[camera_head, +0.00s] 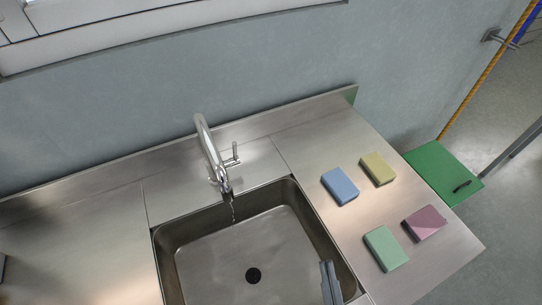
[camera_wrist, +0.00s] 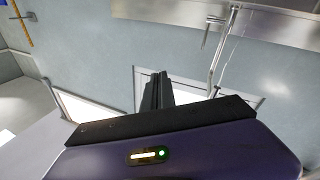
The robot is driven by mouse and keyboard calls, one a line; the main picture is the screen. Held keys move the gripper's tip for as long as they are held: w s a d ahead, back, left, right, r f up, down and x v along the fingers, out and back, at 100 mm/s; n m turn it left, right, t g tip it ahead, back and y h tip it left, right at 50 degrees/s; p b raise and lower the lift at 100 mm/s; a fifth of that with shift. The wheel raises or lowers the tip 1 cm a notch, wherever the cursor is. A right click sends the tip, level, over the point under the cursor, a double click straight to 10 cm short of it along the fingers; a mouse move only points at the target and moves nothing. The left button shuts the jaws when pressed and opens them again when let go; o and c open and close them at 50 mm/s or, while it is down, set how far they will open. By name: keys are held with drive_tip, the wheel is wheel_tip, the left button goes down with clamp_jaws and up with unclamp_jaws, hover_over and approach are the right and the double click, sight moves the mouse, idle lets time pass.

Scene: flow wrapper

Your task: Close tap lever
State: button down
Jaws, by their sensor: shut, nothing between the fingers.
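The chrome tap (camera_head: 206,143) stands behind the sink (camera_head: 215,255), with its curved spout over the basin. Its small lever (camera_head: 235,154) sticks up at the right of the spout's base. A thin stream of water (camera_head: 233,208) runs from the spout. My gripper (camera_head: 326,265) is at the right side of the sink, low in the head view, apart from the tap. Its dark fingers are shut and empty. In the wrist view the fingers (camera_wrist: 158,76) show in the middle, and the tap (camera_wrist: 222,50) appears upside down at the upper right.
Blue (camera_head: 340,186), yellow (camera_head: 377,169), green (camera_head: 386,248) and pink (camera_head: 425,223) sponge-like blocks lie on the steel counter right of the sink. A low backsplash (camera_head: 300,110) runs along the wall behind. The space between my gripper and the tap looks clear.

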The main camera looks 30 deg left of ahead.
drive_tip(key=w+a+n+y, duration=0.2)
drive_tip(key=a, duration=0.4)
drive_tip(key=w+a+n+y, duration=0.1)
drive_tip(key=w+a+n, duration=0.15)
drive_tip(key=a, duration=0.35)
drive_tip(key=n, duration=1.1)
approach(234, 149)
drive_tip(key=shift+h, duration=0.3)
drive_tip(key=x, duration=0.6)
drive_tip(key=shift+w+a+f+b, duration=0.1)
drive_tip(key=shift+w+a+b, duration=0.15)
drive_tip(key=shift+w+b, duration=0.1)
drive_tip(key=shift+w+a+r, duration=0.6)
drive_tip(key=shift+a+r, duration=0.1)
drive_tip(key=shift+a, duration=0.1)
